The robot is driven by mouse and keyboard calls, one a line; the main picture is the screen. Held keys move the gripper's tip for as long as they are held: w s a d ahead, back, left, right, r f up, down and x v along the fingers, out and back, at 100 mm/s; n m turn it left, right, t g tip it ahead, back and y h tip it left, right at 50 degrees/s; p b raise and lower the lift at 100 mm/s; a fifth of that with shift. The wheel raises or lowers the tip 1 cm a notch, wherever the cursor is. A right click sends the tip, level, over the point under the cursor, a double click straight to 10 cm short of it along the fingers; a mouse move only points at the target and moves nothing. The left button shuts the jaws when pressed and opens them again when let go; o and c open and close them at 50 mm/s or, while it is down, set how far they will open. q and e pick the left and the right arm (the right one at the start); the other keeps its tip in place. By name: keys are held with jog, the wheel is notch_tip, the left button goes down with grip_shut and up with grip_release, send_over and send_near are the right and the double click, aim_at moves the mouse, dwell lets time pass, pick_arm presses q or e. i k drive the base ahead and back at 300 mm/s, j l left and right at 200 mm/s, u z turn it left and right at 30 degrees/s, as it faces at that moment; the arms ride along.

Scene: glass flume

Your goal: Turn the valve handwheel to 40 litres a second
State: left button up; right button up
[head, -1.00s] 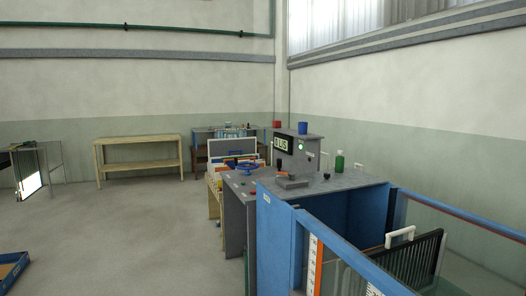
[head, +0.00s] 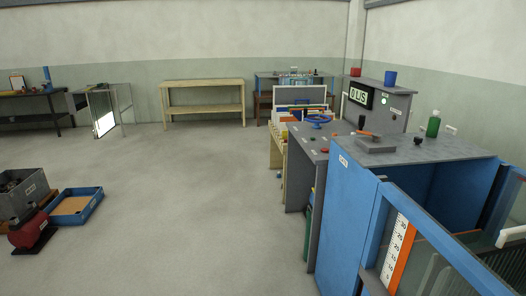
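Neither of my grippers is in view, and nothing touches the handwheel.
The blue flume end (head: 352,215) with a white scale (head: 394,247) stands at front right. A green bottle (head: 433,124) is on the bench. A blue tray (head: 88,207) and a red pump-like thing (head: 30,231) are on the floor at left. The floor between is clear.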

aim_at(317, 117)
jog(key=i, duration=2.55)
